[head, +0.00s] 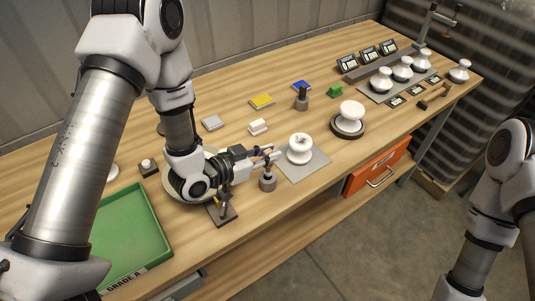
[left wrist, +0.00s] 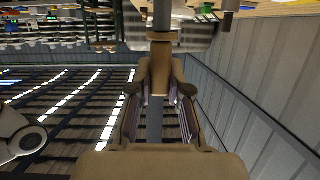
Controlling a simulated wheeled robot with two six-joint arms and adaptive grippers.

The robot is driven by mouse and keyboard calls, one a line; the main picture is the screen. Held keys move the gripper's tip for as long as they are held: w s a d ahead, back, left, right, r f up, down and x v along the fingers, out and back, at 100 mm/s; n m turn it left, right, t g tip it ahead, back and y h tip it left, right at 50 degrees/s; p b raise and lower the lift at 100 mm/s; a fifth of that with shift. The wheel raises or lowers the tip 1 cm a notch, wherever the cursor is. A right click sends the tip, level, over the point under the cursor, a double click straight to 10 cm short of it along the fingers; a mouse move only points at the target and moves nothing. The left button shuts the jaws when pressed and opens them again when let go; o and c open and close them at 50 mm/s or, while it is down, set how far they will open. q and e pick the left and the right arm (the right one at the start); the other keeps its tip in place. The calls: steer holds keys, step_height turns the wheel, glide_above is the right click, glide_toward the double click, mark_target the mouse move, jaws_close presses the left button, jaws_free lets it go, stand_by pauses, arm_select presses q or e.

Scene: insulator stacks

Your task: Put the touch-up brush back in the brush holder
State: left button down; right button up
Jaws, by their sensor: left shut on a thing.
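My left gripper (head: 268,155) reaches in from the left above the front part of the bench, its fingers pointing right. It is shut on the slim dark touch-up brush (head: 267,168), which stands roughly upright below the fingers. In the left wrist view a dark upright rod (left wrist: 156,118) shows between the fingers (left wrist: 160,92). My right gripper is out of view; only part of that arm shows.
A white insulator (head: 300,148) on a grey mat (head: 309,166) stands just right of the gripper. A dark-based stand (head: 222,215) is close in front. A green tray (head: 130,238) lies at left. More insulators stand at the far right. Bare wood lies around the coloured blocks behind.

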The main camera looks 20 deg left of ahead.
arm_select(q)
steer(key=shift+f, duration=0.1)
stand_by(0.8)
steer(key=shift+f+b, duration=0.35)
steer(key=shift+b, duration=0.15)
steer(key=shift+f+b, duration=0.3)
steer(key=shift+f, duration=0.05)
steer(key=shift+r+p, duration=0.4)
steer(key=shift+r, duration=0.15)
stand_by(1.3)
steer(key=shift+f+b, duration=0.55)
steer(key=shift+b, duration=0.2)
steer(key=c, duration=1)
jaws_free()
steer(key=shift+c, duration=0.2)
